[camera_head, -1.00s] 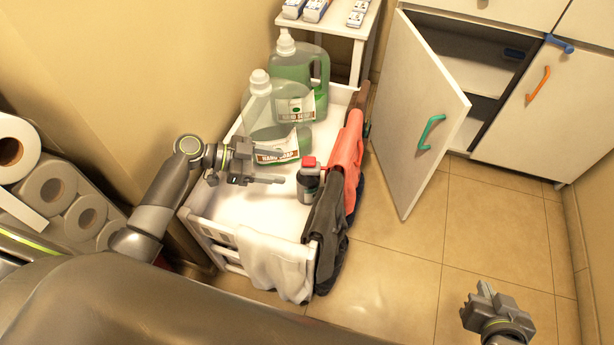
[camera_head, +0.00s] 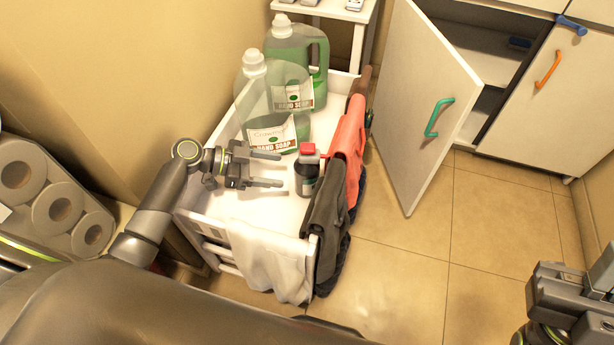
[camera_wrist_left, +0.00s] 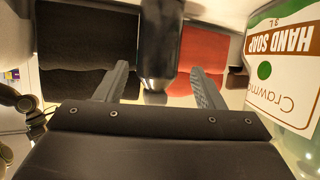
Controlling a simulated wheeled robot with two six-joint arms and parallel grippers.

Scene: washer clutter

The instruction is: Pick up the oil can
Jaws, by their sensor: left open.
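The oil can is a small dark bottle with a red cap (camera_head: 307,173), standing upright on the white cart top (camera_head: 262,212) near its right edge. My left gripper (camera_head: 281,170) is open, its two fingers pointing right at the can, with the tips just short of it. In the left wrist view, which is upside down, the dark can (camera_wrist_left: 160,42) lies between and beyond the open fingers (camera_wrist_left: 160,72); its cap is not visible there. No grip on it shows. My right gripper (camera_head: 572,300) is at the lower right, away from the cart; its jaw opening is unclear.
Two large green hand soap jugs (camera_head: 272,112) (camera_head: 296,60) stand behind the gripper. Red (camera_head: 349,142), dark (camera_head: 327,225) and white (camera_head: 268,262) cloths hang over the cart edges. An open cabinet door (camera_head: 420,105) is to the right. Floor between is clear.

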